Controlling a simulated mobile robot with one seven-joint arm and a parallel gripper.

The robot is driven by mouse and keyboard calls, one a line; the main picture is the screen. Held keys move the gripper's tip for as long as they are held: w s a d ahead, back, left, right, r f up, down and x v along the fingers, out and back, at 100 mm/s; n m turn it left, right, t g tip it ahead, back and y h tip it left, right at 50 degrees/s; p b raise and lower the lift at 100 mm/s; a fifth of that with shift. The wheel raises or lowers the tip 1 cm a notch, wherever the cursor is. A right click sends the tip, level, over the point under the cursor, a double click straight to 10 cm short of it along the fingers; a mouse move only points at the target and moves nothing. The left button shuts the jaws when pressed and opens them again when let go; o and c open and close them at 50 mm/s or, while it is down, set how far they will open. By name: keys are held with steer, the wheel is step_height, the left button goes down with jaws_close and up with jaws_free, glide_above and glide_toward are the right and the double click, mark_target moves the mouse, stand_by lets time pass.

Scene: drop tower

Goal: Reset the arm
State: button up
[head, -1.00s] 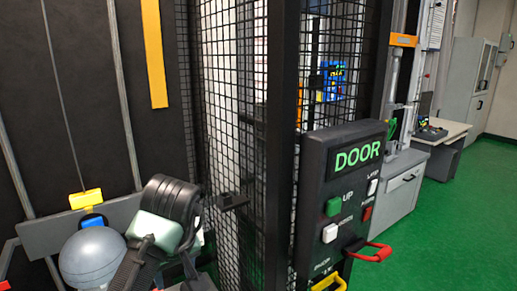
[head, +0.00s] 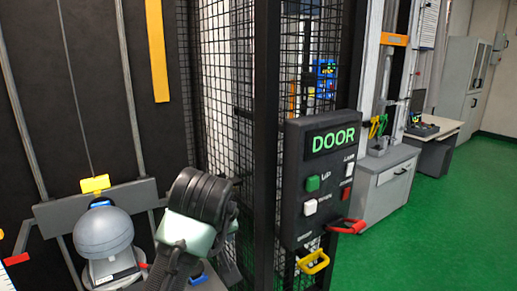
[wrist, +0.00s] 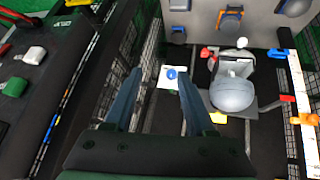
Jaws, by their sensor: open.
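My arm (head: 200,215) stands at the lower middle of the head view, black with pale green parts. Its fingers are hidden there. In the wrist view my gripper (wrist: 160,80) is open, with its two blue-grey fingers well apart and nothing held between them. A white card with a blue spot (wrist: 172,78) shows beyond the fingertips, apart from them as far as I can tell. A grey ball-shaped object (head: 103,232) on a white base is left of my arm, and it also shows right of the fingers in the wrist view (wrist: 232,95).
A black DOOR panel (head: 322,185) with buttons and red and yellow handles stands right of my arm. Black wire mesh (head: 225,90) and a dark post (head: 266,130) are close behind the arm. Grey cabinets (head: 385,180) stand farther right. Green floor (head: 430,240) is open there.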

steer(key=s+d+r+m+t+h, duration=0.15)
steer(key=d+r+t, duration=0.4)
steer(key=r, duration=0.55)
steer(key=s+d+r+m+t+h, duration=0.1)
steer(key=d+r+m+t+h, duration=0.2)
steer(key=d+r+t, duration=0.55)
steer(key=s+a+r+t+y, duration=0.1)
steer(key=s+a+r+t, duration=0.1)
steer(key=s+r, duration=0.7)
steer(key=s+a+r+t+y+p, duration=0.1)
steer(key=s+a+r+t+y, duration=0.1)
steer(key=s+r, duration=0.7)
steer(key=shift+s+a+t, duration=0.45)
steer(key=shift+a+t, duration=0.35)
steer(key=shift+t, duration=0.1)
steer(key=shift+y, duration=0.25)
steer(key=shift+c, duration=0.5)
